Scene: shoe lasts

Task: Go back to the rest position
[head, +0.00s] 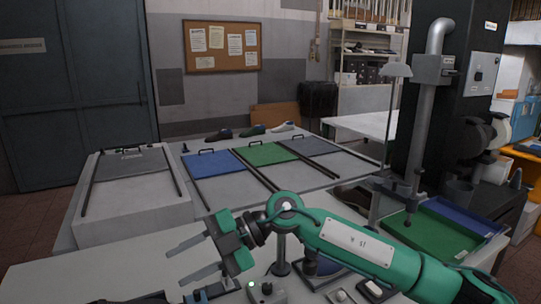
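My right gripper (175,268) hangs over the near table, its green arm coming in from the right. Its two grey fingers are spread apart with nothing between them. Three shoe lasts stand in a row at the back of the far table: a dark one (220,135), a green one (252,131) and a pale grey one (283,127). All are well away from the gripper. A brown shoe-like shape (355,196) lies beyond my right arm, partly hidden.
A raised grey block (135,205) stands left. Green (433,235) and blue trays (462,215) sit right, by a pillar machine. A small control box (267,293) is near the gripper.

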